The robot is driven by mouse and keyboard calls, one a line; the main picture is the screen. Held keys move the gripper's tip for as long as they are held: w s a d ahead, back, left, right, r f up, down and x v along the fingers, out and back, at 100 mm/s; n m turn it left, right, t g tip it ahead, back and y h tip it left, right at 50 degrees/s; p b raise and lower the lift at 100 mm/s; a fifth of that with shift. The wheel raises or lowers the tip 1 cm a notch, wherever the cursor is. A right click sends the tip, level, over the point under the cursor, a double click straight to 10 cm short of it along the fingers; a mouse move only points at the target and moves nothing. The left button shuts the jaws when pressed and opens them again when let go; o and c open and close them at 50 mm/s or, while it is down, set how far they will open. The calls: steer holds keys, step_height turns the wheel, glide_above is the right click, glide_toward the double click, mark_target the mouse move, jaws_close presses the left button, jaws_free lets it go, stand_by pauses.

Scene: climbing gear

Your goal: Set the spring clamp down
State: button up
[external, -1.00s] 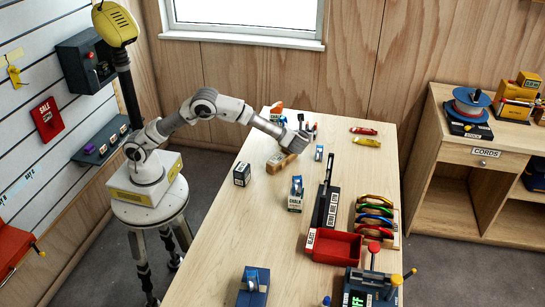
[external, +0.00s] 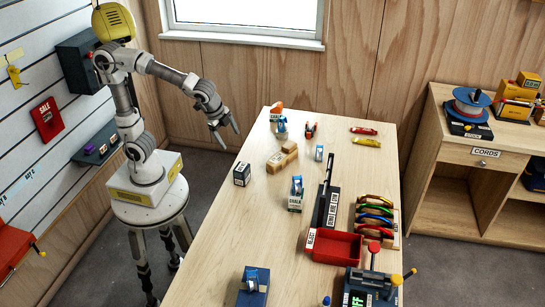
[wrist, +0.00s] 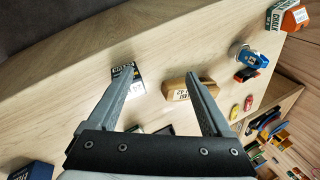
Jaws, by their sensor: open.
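A small orange-red and black item, which looks like the spring clamp (external: 311,130), lies on the far part of the wooden table (external: 335,165). In the wrist view the clamp (wrist: 245,75) shows right of my fingers, beside a blue item. My gripper (external: 227,136) is open and empty, left of the table's left edge in the external view and well apart from the clamp. In the wrist view my gripper (wrist: 161,72) shows both fingers spread with nothing held between them. The clamp is too small to tell its exact pose.
A wooden block (external: 282,158) and a dark lettered box (external: 242,174) stand near the table's left side. A chalk box (external: 295,195), a red tray (external: 334,246) and several coloured carabiners (external: 375,215) stand nearer. Bare table surrounds the clamp's right side.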

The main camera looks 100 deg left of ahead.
steer(key=s+d+r+n+t+h, duration=0.1)
steer(key=s+d+n+t+h, duration=0.2)
steer(key=s+d, duration=0.5)
steer(key=s+n, duration=0.1)
steer(key=s, duration=0.2)
steer(key=shift+s+d+r+n, duration=0.15)
steer(key=shift+n, duration=0.25)
